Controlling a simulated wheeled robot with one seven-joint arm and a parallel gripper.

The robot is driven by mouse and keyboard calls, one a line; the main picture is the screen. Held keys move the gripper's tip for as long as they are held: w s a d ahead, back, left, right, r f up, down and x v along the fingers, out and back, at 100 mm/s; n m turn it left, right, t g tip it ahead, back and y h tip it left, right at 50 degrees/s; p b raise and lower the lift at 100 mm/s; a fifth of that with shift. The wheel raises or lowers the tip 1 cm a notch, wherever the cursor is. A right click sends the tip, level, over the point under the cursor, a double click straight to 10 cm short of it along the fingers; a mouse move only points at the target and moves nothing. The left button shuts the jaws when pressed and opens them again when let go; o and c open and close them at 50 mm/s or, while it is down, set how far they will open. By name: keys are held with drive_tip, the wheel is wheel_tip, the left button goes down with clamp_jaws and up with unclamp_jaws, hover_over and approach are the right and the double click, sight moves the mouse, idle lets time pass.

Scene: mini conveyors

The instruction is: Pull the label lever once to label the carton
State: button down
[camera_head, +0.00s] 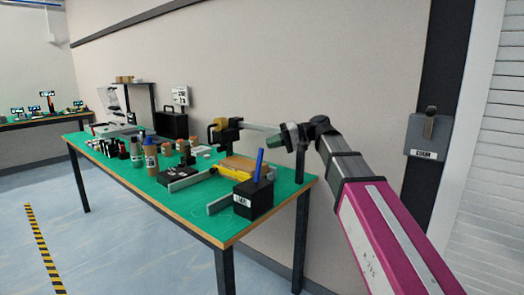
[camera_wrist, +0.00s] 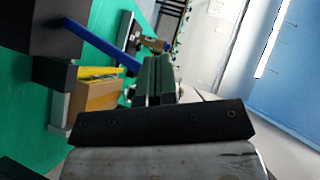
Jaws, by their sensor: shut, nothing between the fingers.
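A blue lever (camera_head: 258,164) stands up, slightly tilted, from a black box (camera_head: 254,199) with a white tag too small to read, at the table's near right corner. In the wrist view the lever (camera_wrist: 100,44) slants from the black box (camera_wrist: 38,27) towards my fingers. The brown carton (camera_head: 240,162) lies behind the box; it also shows in the wrist view (camera_wrist: 95,95). My gripper (camera_head: 286,136) is above and right of the lever. Its green fingers (camera_wrist: 158,64) are shut and empty. The lever end meets the fingers' outline; I cannot tell if they touch.
A yellow bar (camera_head: 233,173) and grey rails (camera_head: 188,182) lie by the carton. Several bottles and small items stand further left on the green table (camera_head: 180,211). A grey wall box (camera_head: 430,136) is at the right. The floor in front is clear.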

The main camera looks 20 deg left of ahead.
drive_tip(key=v, duration=0.5)
drive_tip(key=shift+d+r, duration=0.25)
drive_tip(key=shift+d, duration=0.05)
idle(0.4)
